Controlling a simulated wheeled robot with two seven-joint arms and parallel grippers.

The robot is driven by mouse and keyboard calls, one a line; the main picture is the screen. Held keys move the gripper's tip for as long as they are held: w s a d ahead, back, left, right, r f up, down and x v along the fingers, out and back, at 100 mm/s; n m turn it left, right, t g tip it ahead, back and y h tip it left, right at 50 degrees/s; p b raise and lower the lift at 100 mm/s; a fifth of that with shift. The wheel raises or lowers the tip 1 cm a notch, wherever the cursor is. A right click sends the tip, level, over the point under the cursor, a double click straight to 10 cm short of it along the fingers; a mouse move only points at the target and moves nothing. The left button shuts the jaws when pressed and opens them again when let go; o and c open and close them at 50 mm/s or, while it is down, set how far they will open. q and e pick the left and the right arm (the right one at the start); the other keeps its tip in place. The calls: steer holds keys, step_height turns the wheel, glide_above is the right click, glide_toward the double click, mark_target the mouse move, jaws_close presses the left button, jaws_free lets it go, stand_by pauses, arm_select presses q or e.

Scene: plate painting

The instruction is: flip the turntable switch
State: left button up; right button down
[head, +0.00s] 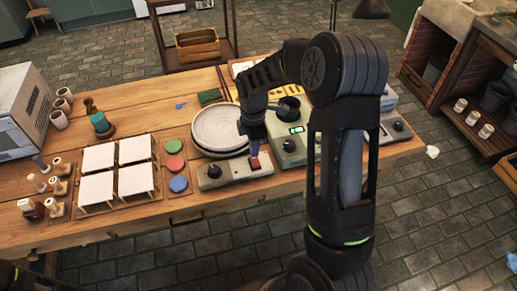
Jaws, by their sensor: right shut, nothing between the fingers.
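A grey control box (215,178) with a dark knob and a red switch (255,163) sits at the table's front edge. The turntable with a pale round plate (214,127) stands just behind it. My right gripper (253,147) is shut and empty, pointing down right above the red switch. I cannot tell whether its tips touch the switch. Which way the switch is set is too small to tell. My left gripper is not in view.
A green-grey device (288,147) with a lit display stands right of the control box, close to my right gripper. Red, green and blue paint discs (175,164) and several white tiles (134,149) lie to the left. A wooden table (150,213) carries everything.

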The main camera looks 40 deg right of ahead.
mark_target(255, 161)
steer(key=shift+d+r+b, duration=0.25)
steer(key=shift+r+b, duration=0.35)
steer(key=shift+r, duration=0.4)
arm_select(q)
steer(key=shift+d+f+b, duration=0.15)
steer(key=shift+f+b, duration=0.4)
steer(key=shift+b, duration=0.05)
arm_select(e)
step_height(255, 161, up, 8)
steer(key=shift+a+r, duration=0.2)
steer(key=shift+r, duration=0.05)
steer(key=shift+s, duration=0.1)
